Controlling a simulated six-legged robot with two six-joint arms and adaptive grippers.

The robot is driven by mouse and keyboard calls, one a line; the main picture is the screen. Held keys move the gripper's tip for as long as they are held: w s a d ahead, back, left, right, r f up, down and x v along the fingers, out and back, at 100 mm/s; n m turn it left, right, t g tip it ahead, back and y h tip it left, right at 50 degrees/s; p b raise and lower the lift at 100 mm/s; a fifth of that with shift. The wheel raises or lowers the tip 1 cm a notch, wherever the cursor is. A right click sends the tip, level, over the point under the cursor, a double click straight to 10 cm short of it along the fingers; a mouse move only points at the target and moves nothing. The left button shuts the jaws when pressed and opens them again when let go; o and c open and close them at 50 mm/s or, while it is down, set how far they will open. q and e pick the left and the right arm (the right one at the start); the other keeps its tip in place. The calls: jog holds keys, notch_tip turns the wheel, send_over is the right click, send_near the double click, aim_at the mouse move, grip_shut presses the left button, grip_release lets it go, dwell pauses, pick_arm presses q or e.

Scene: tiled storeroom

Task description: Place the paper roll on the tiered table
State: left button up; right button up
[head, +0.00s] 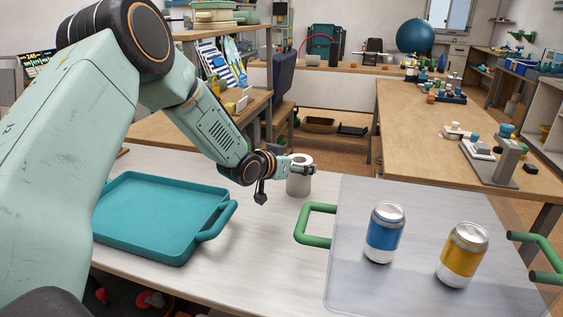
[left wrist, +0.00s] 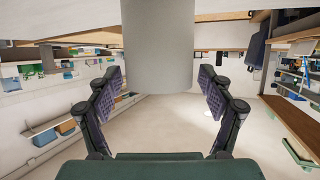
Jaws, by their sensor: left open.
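The paper roll (head: 299,184), a white cylinder with a dark hole in its top, stands upright near the far edge of the pale table. My left gripper (head: 304,169) is open at the roll's upper part and overlaps it in the head view. In the left wrist view the roll (left wrist: 157,45) fills the top middle, lying between the lines of the two spread fingers (left wrist: 158,80); I cannot tell whether they touch it. A wooden table with a raised shelf (head: 232,34) stands behind at the left, possibly the tiered table. My right gripper is out of view.
A teal tray (head: 160,222) lies to the left on the pale table (head: 262,262). A clear board with green handles (head: 317,209) lies to the right, bearing a blue can (head: 384,233) and a yellow can (head: 462,255). A long wooden table (head: 410,125) stands beyond.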

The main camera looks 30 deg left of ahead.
pick_arm(q)
jog(key=p+v, duration=0.3)
jog(key=v, duration=0.7)
jog(key=shift+w+r, duration=0.1)
jog(key=b+x, duration=0.4)
jog(key=x, duration=0.7)
jog(key=shift+w+f, duration=0.2)
jog(key=shift+w+d+f, duration=0.1)
jog(key=shift+w+f, duration=0.1)
jog(key=shift+w, duration=0.05)
jog(key=shift+f, duration=0.2)
jog(key=shift+r, duration=0.35)
